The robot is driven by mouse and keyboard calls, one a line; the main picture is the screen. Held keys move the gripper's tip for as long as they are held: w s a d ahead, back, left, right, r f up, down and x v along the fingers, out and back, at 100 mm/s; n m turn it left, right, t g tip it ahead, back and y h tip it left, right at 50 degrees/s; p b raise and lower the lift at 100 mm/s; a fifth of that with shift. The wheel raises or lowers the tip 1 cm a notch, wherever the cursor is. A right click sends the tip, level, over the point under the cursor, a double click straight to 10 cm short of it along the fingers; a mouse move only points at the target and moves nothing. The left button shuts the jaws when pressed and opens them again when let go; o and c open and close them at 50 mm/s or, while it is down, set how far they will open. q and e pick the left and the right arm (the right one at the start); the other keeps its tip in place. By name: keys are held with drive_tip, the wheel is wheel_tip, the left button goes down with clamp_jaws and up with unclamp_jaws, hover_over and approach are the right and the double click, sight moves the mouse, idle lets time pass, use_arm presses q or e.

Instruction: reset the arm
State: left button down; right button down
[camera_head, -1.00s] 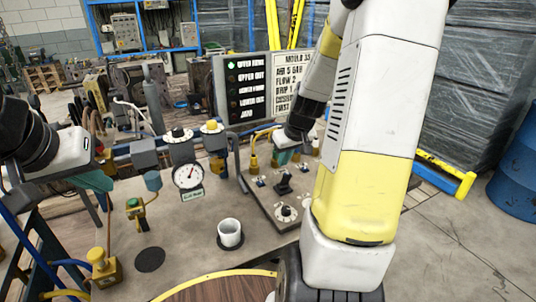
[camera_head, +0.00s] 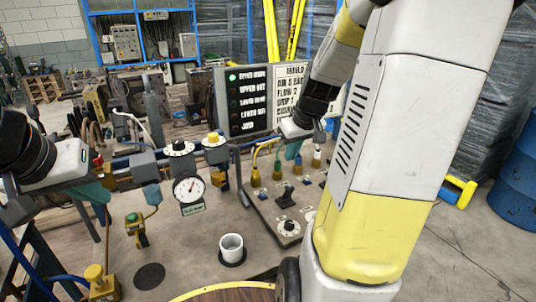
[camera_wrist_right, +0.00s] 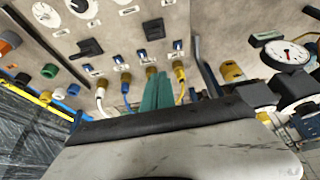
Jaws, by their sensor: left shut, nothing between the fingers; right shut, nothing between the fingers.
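My right arm reaches in from the right in the head view and covers part of the bench. My right gripper (camera_head: 294,151) is above the back of the control panel (camera_head: 265,205), its green fingers shut and empty. My left gripper (camera_head: 92,192) is at the left edge of the head view, shut and empty, above the bench. Whether the right fingertips touch anything I cannot tell.
A white cup (camera_head: 231,247) stands on a dark disc on the bench. A pressure gauge (camera_head: 188,190) and valves stand behind it. A sign board (camera_head: 250,98) rises behind the panel. A blue drum (camera_head: 516,180) is at the right.

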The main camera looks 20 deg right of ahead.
drive_tip(key=shift+s+r, duration=0.55)
drive_tip(key=shift+r, duration=0.05)
drive_tip(key=s+a+r, duration=0.4)
drive_tip(key=s+a, duration=0.3)
drive_tip(key=s+a+r+m+t+y, duration=0.1)
drive_tip(key=s+a+r, duration=0.2)
drive_tip(key=s+a, duration=0.5)
drive_tip(key=shift+r+y, duration=0.3)
drive_tip(key=shift+r, duration=0.1)
idle(1.0)
